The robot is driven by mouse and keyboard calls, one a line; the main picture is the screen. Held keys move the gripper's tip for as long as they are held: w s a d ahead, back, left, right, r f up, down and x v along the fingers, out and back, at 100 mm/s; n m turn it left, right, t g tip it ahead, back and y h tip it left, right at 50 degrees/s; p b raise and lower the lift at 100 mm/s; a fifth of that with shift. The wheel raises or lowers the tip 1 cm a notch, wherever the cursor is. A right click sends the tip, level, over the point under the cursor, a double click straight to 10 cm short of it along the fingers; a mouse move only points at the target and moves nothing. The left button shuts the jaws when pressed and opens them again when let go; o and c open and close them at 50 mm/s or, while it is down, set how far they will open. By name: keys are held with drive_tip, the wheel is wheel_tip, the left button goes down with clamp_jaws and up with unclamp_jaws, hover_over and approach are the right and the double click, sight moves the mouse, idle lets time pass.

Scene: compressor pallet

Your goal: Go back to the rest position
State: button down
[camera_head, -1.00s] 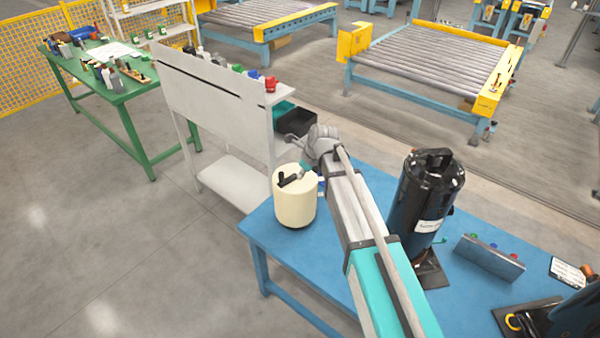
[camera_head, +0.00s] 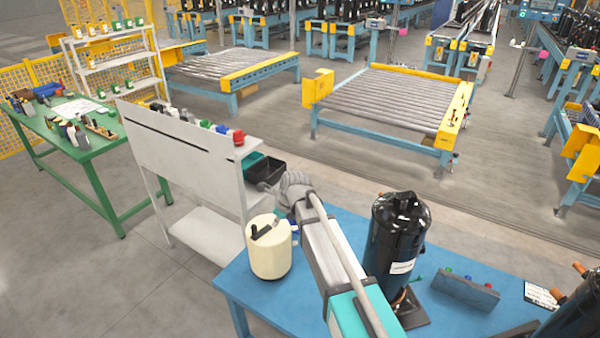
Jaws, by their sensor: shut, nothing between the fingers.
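My arm reaches up from the bottom over the blue table (camera_head: 340,225) and bends at a grey joint. Beyond the joint, a short teal part and the small dark end of my gripper (camera_head: 262,231) show against the top of a cream cylinder (camera_head: 269,258). The gripper looks shut and holds nothing. Its fingertips are too small to make out, and I cannot tell whether it touches the cylinder. The cylinder stands near the table's left corner. A black compressor (camera_head: 394,240) stands upright on the table, right of my arm.
A grey block with colored buttons (camera_head: 465,291), a white label card (camera_head: 541,295) and another dark compressor (camera_head: 572,312) are at right. A white rack (camera_head: 190,150) with a black bin (camera_head: 266,171) stands behind. A green table (camera_head: 85,160) is left; a roller conveyor (camera_head: 390,100) is behind.

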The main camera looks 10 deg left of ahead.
drive_tip(key=s+d+f+n+h+b, duration=0.1)
drive_tip(key=s+d+n, duration=0.4)
drive_tip(key=d, duration=0.7)
drive_tip(key=s+d+f+n+h+b, duration=0.1)
drive_tip(key=s+d+f+n, duration=0.1)
drive_tip(key=s+d+n, duration=0.3)
drive_tip(key=s+d+f+n+g+h+b, duration=0.1)
drive_tip(key=s+d+n, duration=0.4)
drive_tip(key=d+n, duration=0.6)
drive_tip(key=d+h, duration=0.1)
drive_tip(key=d, duration=0.8)
drive_tip(key=shift+s+f, duration=0.25)
drive_tip(key=shift+d, duration=0.1)
